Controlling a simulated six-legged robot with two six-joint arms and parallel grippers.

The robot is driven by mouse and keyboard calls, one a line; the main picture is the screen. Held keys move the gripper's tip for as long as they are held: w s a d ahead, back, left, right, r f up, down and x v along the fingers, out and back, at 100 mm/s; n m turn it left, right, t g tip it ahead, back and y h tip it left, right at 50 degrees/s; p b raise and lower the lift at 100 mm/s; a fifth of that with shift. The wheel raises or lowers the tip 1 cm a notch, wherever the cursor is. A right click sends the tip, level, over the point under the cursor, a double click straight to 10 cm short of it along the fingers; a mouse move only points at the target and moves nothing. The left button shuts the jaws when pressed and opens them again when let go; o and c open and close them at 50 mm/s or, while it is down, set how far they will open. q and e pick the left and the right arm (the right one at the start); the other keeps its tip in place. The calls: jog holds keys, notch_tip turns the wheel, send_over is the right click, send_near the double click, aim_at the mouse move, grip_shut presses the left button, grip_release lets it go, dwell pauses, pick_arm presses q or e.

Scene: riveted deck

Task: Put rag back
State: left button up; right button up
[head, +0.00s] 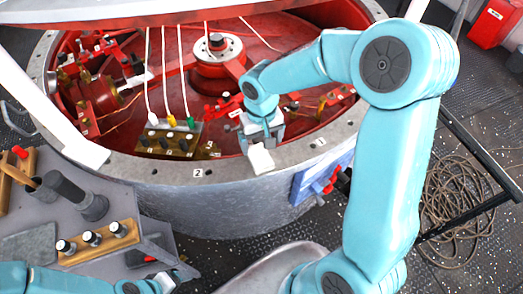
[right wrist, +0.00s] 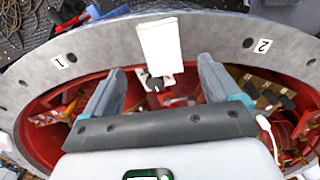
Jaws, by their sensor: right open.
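My right gripper (head: 262,138) is over the inner edge of the round grey rim in the head view. In the right wrist view its two fingers (right wrist: 161,68) are wide apart, with nothing held between them. A white rectangular piece (head: 261,159) lies at the rim just past the fingertips; it also shows in the right wrist view (right wrist: 161,44). I cannot tell whether it is the rag. A flat grey piece (head: 29,245), perhaps cloth, lies on the left bench. My left gripper (head: 166,280) is low at the bottom left, its jaws unclear.
The grey rim (head: 225,172) surrounds a red pit with a central hub (head: 217,48) and a connector block (head: 168,139) with cables. A blue box with a red valve (head: 330,180) hangs outside the rim. A bottle rack (head: 98,242) stands on the bench. Coiled rope (head: 455,200) lies right.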

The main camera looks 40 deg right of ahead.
notch_tip(320, 180, up, 4)
jog(key=shift+f, duration=0.25)
jog(key=shift+w, duration=0.1)
jog(key=shift+s, duration=0.2)
